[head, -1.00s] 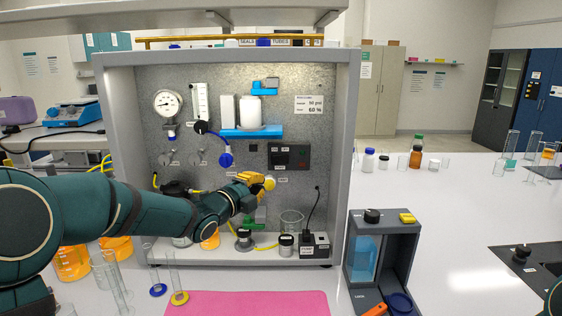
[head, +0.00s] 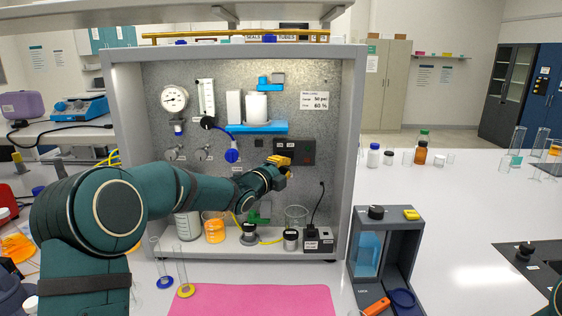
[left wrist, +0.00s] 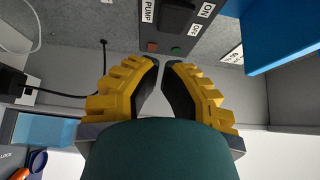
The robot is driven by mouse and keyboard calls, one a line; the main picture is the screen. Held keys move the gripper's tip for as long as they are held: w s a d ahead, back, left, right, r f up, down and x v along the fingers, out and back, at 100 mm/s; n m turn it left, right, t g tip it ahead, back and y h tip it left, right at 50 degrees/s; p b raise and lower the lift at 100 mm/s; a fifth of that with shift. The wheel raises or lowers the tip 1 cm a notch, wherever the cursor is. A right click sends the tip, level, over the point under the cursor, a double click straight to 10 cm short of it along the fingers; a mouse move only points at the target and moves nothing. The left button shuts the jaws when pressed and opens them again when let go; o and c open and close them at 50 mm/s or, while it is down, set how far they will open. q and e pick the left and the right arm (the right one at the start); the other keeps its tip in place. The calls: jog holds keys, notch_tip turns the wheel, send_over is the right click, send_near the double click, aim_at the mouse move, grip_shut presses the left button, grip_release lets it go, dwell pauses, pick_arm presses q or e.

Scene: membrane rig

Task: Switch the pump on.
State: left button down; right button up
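The black pump switch panel (head: 302,150) is on the back wall of the grey rig, right of the middle. In the left wrist view the black pump switch (left wrist: 176,14) is at the top, between the labels PUMP and ON/OFF, with a red and a green button or lamp beside it. My left gripper (head: 286,164), yellow-fingered, is just in front of the panel's lower left and covers part of it. In the left wrist view its fingertips (left wrist: 161,63) are together with nothing between them, pointing just short of the panel. Contact is not visible. My right gripper is out of view.
A blue shelf (head: 258,128) with a white vessel juts out left of the panel. A black plug on a cord stands in a socket box (head: 318,240) below. Beakers and jars line the rig floor. A pink mat (head: 255,300) lies in front.

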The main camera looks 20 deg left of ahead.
aim_at(285, 155)
pick_arm(q)
jog(key=shift+w+a+p, duration=0.2)
jog(key=shift+w+a, duration=0.1)
jog(key=shift+w, duration=0.35)
jog(key=shift+w+a+p, duration=0.15)
jog(key=shift+w+a, duration=0.15)
jog(key=shift+w, duration=0.3)
jog(key=shift+w+a+p, duration=0.2)
jog(key=shift+w+a, duration=0.1)
jog(key=shift+w, duration=0.35)
jog(key=shift+w+a+b, duration=0.35)
jog(key=shift+w+a, duration=0.05)
jog(key=shift+w, duration=0.05)
